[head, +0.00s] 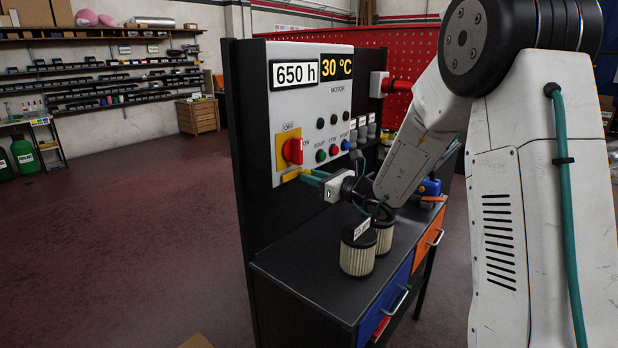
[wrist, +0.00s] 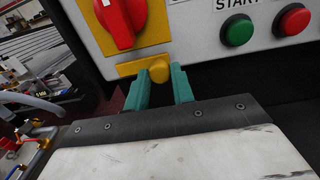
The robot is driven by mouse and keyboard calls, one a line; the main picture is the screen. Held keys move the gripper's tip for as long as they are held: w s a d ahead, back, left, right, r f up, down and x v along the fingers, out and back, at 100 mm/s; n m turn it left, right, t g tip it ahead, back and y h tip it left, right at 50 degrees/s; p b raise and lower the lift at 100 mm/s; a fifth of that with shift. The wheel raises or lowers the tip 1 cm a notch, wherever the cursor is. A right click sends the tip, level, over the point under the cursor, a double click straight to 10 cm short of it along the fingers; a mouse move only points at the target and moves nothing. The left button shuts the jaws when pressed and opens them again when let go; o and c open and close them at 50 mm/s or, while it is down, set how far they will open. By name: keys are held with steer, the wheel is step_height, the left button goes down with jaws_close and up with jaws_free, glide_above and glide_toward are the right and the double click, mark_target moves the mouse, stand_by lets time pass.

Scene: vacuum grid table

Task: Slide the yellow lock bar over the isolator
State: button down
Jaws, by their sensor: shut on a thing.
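The isolator is a red rotary handle (head: 293,151) on a yellow plate, on the grey control panel; the handle also shows at the top left of the wrist view (wrist: 119,20). The yellow lock bar (wrist: 130,69) lies just below that plate, with a round yellow knob (wrist: 159,72) at its right end. It also shows in the head view (head: 288,175). My gripper (head: 310,179) reaches the panel from the right. In the wrist view its teal fingers (wrist: 165,78) are shut on the lock bar's knob. The fingers partly hide the knob.
Green and red push buttons (wrist: 238,31) sit right of the isolator. Two pleated filters (head: 358,250) stand on the dark bench top (head: 300,275) below my gripper. A red fitting (head: 395,86) juts out at the panel's right. Floor left of the bench is clear.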

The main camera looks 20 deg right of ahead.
steer(key=c, duration=1.2)
jaws_free()
steer(key=shift+o, duration=0.2)
steer(key=v, duration=0.7)
steer(key=shift+s+d, duration=0.2)
steer(key=shift+s, duration=0.1)
